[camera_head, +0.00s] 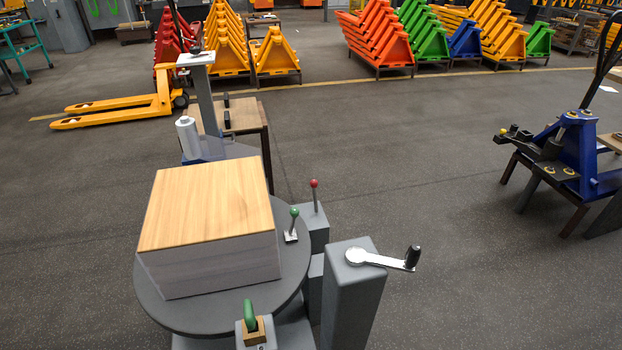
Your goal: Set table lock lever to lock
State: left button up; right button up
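A round grey turntable (160,305) stands in the lower left of the head view. A block with a wooden top and whitish sides (205,205) sits on it. A small lever with a green ball (294,213) stands on the table's right rim. A lever with a red ball (314,184) stands upright on a grey housing just behind. A green handle (249,314) on a tan block is at the front edge. I cannot tell which one is the table lock lever, and no lock marking is readable. Neither of my grippers is in view.
A grey post with a silver crank (380,259) and black knob stands right of the turntable. A blue machine on a stand (575,150) is at the right. A yellow pallet truck (120,110) and colored racks (380,40) are behind. The floor between is clear.

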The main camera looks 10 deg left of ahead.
aim_at(314, 183)
jog(key=z, duration=0.8)
jog(key=l+z, duration=0.1)
jog(key=z, duration=0.35)
jog(key=i+z, duration=0.15)
jog(key=z, duration=0.7)
jog(key=i+u, duration=0.1)
jog(key=i, duration=0.55)
jog(key=i+l+u, duration=0.15)
jog(key=i, duration=0.55)
jog(key=i+u, duration=1)
jog(key=i+j+u, duration=0.1)
jog(key=i+u, duration=0.8)
jog(key=i, duration=1.4)
jog(key=i+u, duration=0.1)
jog(key=u, duration=0.3)
jog(key=i+u, duration=0.1)
jog(key=u, duration=0.3)
jog(key=i+l+u, duration=0.1)
jog(key=u, duration=0.3)
